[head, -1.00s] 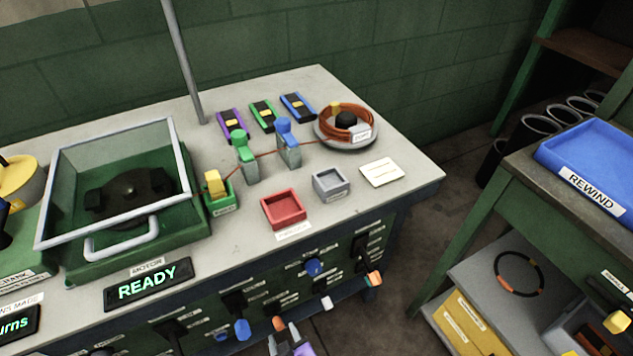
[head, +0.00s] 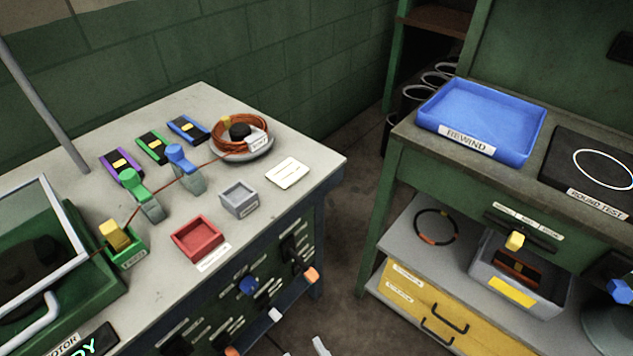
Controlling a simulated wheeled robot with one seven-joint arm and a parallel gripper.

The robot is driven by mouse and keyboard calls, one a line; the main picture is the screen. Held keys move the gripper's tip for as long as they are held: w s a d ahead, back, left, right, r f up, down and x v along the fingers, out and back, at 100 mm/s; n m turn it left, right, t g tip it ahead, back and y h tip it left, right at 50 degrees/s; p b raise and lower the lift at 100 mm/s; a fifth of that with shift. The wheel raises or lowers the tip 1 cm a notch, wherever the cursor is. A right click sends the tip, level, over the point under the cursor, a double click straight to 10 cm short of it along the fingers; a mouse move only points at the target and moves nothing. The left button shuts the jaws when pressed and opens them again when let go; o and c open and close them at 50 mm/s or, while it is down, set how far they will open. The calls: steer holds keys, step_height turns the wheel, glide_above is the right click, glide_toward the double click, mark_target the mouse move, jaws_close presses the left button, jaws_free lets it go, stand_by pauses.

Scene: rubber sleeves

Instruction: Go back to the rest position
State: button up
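Only a small pale piece shows at the bottom edge of the head view; it may be the tip of my gripper (head: 321,346). The rest of it is cut off by the frame, so I cannot see whether its fingers are open or shut or hold anything. It appears low, in front of the floor gap by the grey-topped bench (head: 305,190).
The bench carries a red tray (head: 197,238), a grey tray (head: 238,199), a copper coil (head: 243,134), and green (head: 133,182) and blue (head: 178,158) clamps. Right, a second bench holds a blue REWIND tray (head: 480,115). Dark floor (head: 345,270) lies between.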

steer(key=s+d+r+m+h, duration=0.1)
steer(key=s+d+r+h, duration=0.1)
steer(key=s+d+r, duration=0.2)
steer(key=s+d+r+m+h, duration=0.2)
steer(key=s+d+r, duration=0.3)
steer(key=d, duration=0.5)
steer(key=s+d+r+m+h, duration=0.2)
steer(key=s+d+r+h, duration=0.1)
steer(key=s+d, duration=0.4)
steer(key=shift+d+r+t+h, duration=0.35)
steer(key=shift+r+t+h, duration=0.05)
steer(key=shift+r, duration=0.25)
steer(key=shift+s, duration=0.1)
steer(key=shift+c, duration=1)
